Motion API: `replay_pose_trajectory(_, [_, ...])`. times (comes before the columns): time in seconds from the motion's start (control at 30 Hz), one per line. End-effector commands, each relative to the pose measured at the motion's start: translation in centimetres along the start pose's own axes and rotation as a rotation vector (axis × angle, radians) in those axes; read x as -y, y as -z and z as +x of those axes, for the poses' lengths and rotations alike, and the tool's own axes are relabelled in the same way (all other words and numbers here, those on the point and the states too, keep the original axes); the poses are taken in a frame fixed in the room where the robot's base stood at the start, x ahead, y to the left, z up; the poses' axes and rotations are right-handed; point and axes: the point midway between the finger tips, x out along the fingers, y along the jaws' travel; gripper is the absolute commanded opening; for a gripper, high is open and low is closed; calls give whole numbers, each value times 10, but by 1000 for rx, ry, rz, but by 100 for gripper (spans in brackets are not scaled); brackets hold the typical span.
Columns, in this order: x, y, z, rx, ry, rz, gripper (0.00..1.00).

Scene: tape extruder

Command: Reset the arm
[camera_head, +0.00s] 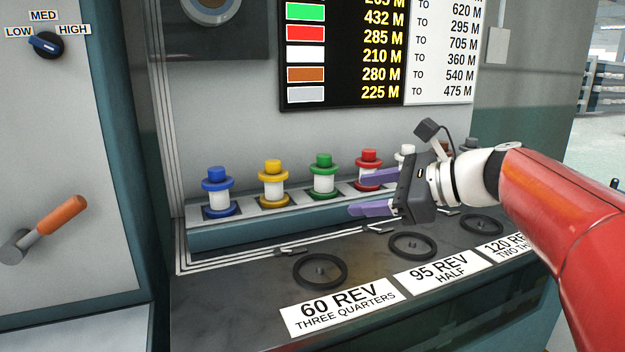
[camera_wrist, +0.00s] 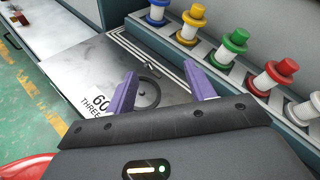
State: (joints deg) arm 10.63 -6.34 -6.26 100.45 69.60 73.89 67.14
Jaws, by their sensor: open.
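My gripper (camera_head: 367,193) has purple fingers and is at the end of my red arm. In the head view it points left, in front of the red spool and above the counter. Its fingers are apart with nothing between them. In the wrist view the gripper (camera_wrist: 165,92) also shows open, with a black ring holder on the counter behind the fingers. The row holds a blue spool (camera_head: 217,192), a yellow spool (camera_head: 273,184), a green spool (camera_head: 323,178) and a red spool (camera_head: 369,168). A white spool (camera_head: 405,155) is partly hidden by my gripper.
Ring holders (camera_head: 320,271) sit along the counter by labels such as "60 REV" (camera_head: 338,308). A lever with an orange handle (camera_head: 62,215) and a LOW-MED-HIGH dial (camera_head: 46,44) are on the left panel. A length chart (camera_head: 345,50) hangs behind. The counter's left part is clear.

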Motion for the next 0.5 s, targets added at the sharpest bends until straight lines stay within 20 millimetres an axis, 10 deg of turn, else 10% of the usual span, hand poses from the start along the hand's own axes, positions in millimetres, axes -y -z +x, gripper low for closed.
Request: replay_pose_trajectory(0.5, [-210, 136, -47, -611, -599, -1320, 54])
